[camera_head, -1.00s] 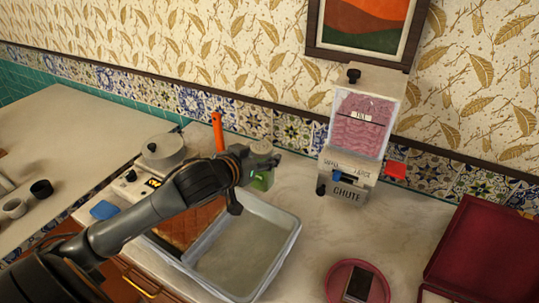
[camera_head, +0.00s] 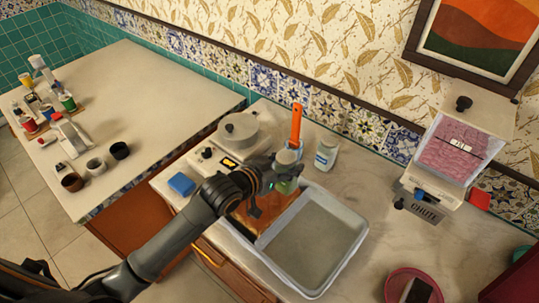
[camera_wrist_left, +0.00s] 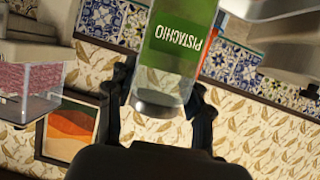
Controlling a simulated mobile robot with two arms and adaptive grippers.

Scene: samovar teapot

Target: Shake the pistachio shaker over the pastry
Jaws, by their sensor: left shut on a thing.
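The pistachio shaker (camera_head: 287,185) is a clear jar with a green label and a grey cap. My left gripper (camera_head: 272,184) is shut on it and holds it roughly upright, above the far end of the tray (camera_head: 362,236). In the left wrist view the shaker (camera_wrist_left: 178,45) sits between the two dark fingers (camera_wrist_left: 162,112), with its label upside down in the picture. The brown pastry (camera_head: 274,217) lies in the left part of the metal tray, partly hidden by my gripper and arm. My right gripper is not in view.
A hot plate with a grey pot (camera_head: 238,131) stands behind left, near an orange handle (camera_head: 296,124) and a white-capped jar (camera_head: 326,153). A blue block (camera_head: 182,184) lies left. A pink-filled dispenser (camera_head: 452,155) and pink dish (camera_head: 392,286) are right.

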